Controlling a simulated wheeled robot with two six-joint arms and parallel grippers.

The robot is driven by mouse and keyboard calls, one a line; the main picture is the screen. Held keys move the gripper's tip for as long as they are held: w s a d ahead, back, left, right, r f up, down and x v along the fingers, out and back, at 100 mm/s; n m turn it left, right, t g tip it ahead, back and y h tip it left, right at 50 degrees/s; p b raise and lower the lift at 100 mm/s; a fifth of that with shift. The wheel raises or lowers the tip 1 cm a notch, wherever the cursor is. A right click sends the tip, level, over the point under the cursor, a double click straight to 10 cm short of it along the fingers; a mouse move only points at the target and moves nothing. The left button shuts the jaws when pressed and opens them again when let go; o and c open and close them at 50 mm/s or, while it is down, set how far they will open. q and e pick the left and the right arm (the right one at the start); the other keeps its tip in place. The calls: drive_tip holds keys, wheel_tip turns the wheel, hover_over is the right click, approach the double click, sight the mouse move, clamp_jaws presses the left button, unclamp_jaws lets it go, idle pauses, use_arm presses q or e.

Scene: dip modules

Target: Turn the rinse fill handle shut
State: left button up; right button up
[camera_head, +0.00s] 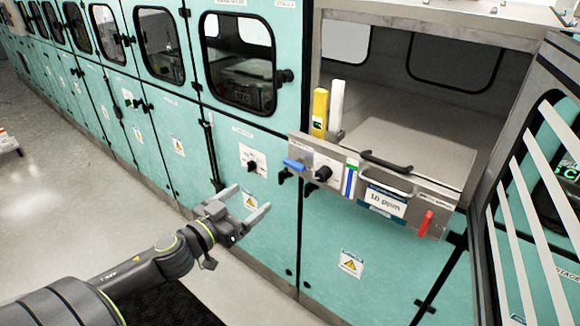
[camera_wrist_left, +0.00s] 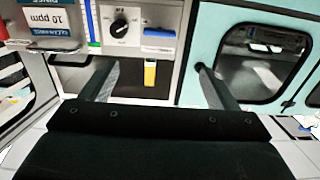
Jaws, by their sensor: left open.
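A blue handle (camera_head: 293,164) lies level at the left end of the steel front panel of the open bay. It also shows in the wrist view (camera_wrist_left: 159,32), ahead of and between my fingers. A red handle (camera_head: 425,223) hangs at the panel's right end. The small labels are too blurred to tell which handle is the rinse fill one. My left gripper (camera_head: 250,199) is open and empty, to the left of and below the blue handle, clear of it. My right gripper is not in view.
A black knob (camera_head: 322,174) sits right of the blue handle. A "10 ppm" card (camera_head: 385,200) and a black grip (camera_head: 386,161) are farther right. Yellow (camera_head: 319,112) and white (camera_head: 336,105) upright pieces stand behind the panel. An open door (camera_head: 520,190) bounds the right side.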

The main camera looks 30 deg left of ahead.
sight(292, 167)
use_arm(q)
drive_tip(key=w, duration=0.5)
drive_tip(key=w+d, duration=0.1)
drive_tip(key=w, duration=1)
drive_tip(key=shift+w+d, duration=0.15)
drive_tip(key=shift+w, duration=0.15)
drive_tip(key=c, duration=1)
